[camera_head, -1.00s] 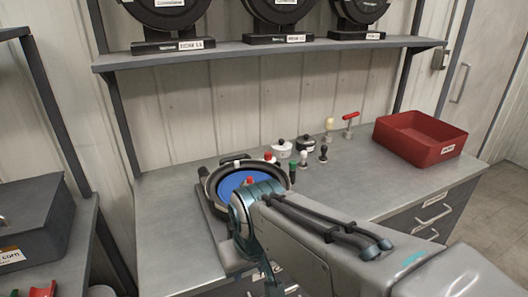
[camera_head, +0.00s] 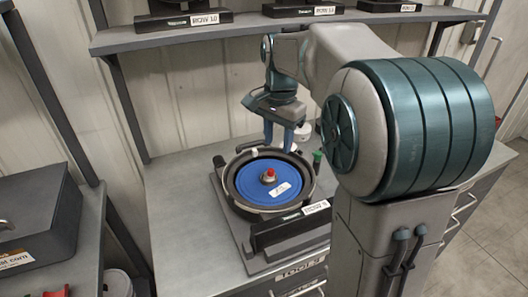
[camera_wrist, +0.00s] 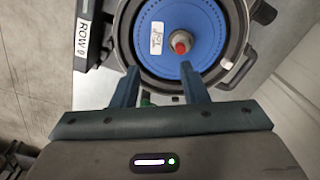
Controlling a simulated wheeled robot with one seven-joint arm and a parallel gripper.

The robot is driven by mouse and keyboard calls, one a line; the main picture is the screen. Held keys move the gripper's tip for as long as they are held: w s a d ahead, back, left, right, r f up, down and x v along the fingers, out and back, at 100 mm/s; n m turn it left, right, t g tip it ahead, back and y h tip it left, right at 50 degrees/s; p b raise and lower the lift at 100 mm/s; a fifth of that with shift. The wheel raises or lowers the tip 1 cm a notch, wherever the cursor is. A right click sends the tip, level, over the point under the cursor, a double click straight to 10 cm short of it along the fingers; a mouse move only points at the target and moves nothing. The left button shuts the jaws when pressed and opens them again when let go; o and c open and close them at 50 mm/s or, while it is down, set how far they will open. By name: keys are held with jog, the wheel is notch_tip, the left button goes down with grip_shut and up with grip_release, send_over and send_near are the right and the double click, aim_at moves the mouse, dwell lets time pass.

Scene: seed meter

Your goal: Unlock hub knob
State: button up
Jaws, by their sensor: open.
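The seed meter (camera_head: 232,186) is a round black housing on a grey stand on the bench, with a blue disc (camera_head: 252,186) inside it. The hub knob (camera_head: 269,174) is a small red-topped knob at the disc's centre; it also shows red in the wrist view (camera_wrist: 180,46). My gripper (camera_head: 279,142) is open and empty, pointing down above the back edge of the meter, apart from the knob. In the wrist view its two fingers (camera_wrist: 158,84) stand either side of the knob's line, with the knob beyond their tips.
A label plate (camera_head: 290,226) stands at the meter's front. A green-topped tool (camera_head: 317,158) stands to its right. A shelf (camera_head: 240,38) runs behind, and a grey case (camera_head: 40,222) is at left. My arm hides much of the right bench.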

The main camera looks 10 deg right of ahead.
aim_at(271, 169)
jog(key=w+m, duration=0.3)
jog(key=w, duration=0.3)
jog(key=shift+g, duration=0.4)
jog(key=f, duration=0.8)
jog(key=s+f+p, duration=0.1)
jog(key=f, duration=0.4)
jog(key=shift+a+f, duration=0.1)
jog(key=shift+a, duration=0.05)
grip_shut()
